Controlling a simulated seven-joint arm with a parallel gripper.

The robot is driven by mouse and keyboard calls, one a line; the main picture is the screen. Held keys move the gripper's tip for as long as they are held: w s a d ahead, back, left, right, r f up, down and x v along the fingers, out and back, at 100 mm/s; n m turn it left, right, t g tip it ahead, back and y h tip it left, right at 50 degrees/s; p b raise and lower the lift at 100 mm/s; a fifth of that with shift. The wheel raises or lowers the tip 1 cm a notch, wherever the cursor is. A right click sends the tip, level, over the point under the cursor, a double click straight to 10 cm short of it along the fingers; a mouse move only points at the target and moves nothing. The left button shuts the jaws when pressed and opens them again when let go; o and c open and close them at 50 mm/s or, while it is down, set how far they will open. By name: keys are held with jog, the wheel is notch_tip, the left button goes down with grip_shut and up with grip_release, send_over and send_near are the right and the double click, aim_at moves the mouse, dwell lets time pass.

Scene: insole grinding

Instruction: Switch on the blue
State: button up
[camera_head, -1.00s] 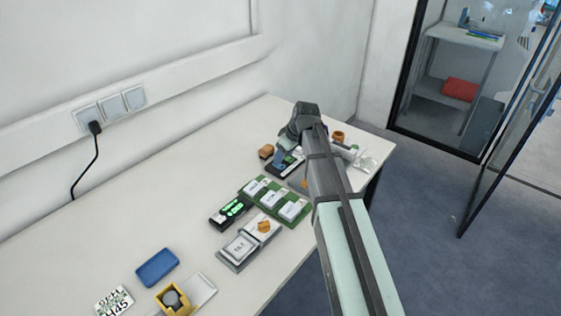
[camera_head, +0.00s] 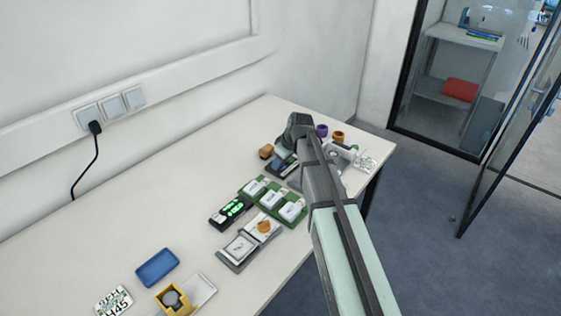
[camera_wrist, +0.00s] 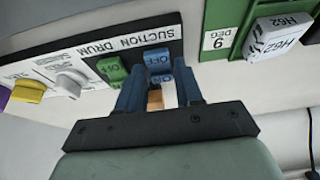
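The blue switch (camera_wrist: 157,58) is marked OFF and sits on a dark panel lettered SUCTION DRUM in the wrist view. A green switch (camera_wrist: 112,70) marked ON is beside it on the left. My gripper (camera_wrist: 158,84) has its two fingers apart, with the blue switch just beyond the gap between them. Small orange and white pieces show in that gap; I cannot tell what they are. Whether the fingers touch the switch is unclear. In the head view my gripper (camera_head: 295,142) is low over the dark panel (camera_head: 283,166), hiding part of it.
A green-framed board (camera_head: 262,190) with white blocks is close in front. An orange block (camera_head: 266,151) is left of the gripper. A purple ring (camera_head: 321,130) and an orange ring (camera_head: 338,135) are behind it.

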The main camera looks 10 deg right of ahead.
grip_shut()
jog(key=shift+w+a+g+h, duration=0.25)
jog(key=shift+w+g+h, duration=0.1)
jog(key=shift+g+h, duration=0.15)
jog(key=shift+w+a+g+h, duration=0.15)
jog(key=shift+g+h, duration=0.85)
jog(key=shift+o, duration=1.9)
grip_release()
jog(key=shift+r, duration=0.15)
